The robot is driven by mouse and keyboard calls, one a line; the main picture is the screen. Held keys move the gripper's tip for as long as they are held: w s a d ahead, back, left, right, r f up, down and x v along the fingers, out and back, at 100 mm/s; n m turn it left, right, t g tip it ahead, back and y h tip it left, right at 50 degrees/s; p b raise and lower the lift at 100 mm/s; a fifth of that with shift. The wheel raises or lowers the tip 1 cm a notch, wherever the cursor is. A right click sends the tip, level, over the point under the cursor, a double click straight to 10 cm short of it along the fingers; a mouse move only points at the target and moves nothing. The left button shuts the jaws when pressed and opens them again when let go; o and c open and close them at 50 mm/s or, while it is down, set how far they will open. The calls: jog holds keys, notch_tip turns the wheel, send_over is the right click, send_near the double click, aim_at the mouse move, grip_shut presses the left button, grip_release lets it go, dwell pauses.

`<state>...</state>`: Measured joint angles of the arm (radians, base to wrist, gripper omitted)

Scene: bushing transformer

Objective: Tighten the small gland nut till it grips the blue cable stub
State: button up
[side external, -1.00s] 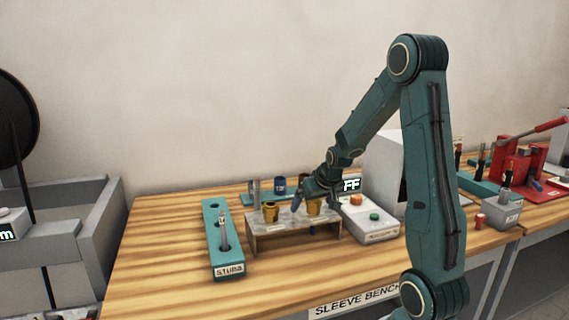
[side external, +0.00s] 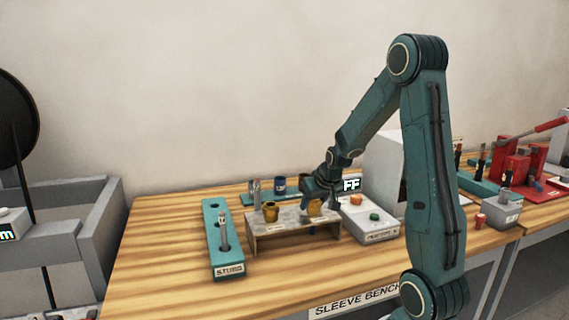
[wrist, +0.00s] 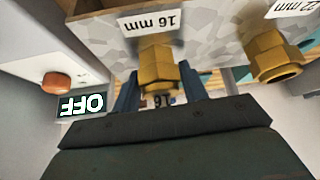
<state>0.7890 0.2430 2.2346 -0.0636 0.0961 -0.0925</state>
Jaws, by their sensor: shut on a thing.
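The small brass gland (wrist: 156,62) hangs by the speckled plate marked 16 mm in the wrist view. My gripper (wrist: 160,92) has its blue-grey fingers on either side of the gland's lower nut and is shut on it. In the side view my gripper (side external: 315,194) is at the right part of the stand (side external: 264,245), over a brass gland (side external: 314,208).
A larger brass gland (wrist: 272,60), marked 22 mm, is beside it. A control box (side external: 372,226) with orange and green buttons and a display reading OFF (wrist: 82,104) stands close by. A teal rack (side external: 222,248) marked STUBS is at the left. The front bench is clear.

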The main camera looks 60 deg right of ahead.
jog(key=shift+m+g+h, duration=0.4)
jog(key=shift+m+h, duration=0.1)
jog(key=shift+m, duration=0.9)
jog(key=shift+m+g+h, duration=0.4)
jog(key=shift+m+g, duration=0.1)
jog(key=shift+m, duration=0.3)
jog(key=shift+m+g, duration=0.6)
jog(key=shift+m, duration=0.5)
jog(key=shift+h, duration=0.3)
jog(key=shift+m+g, duration=0.7)
jog(key=shift+m, duration=0.5)
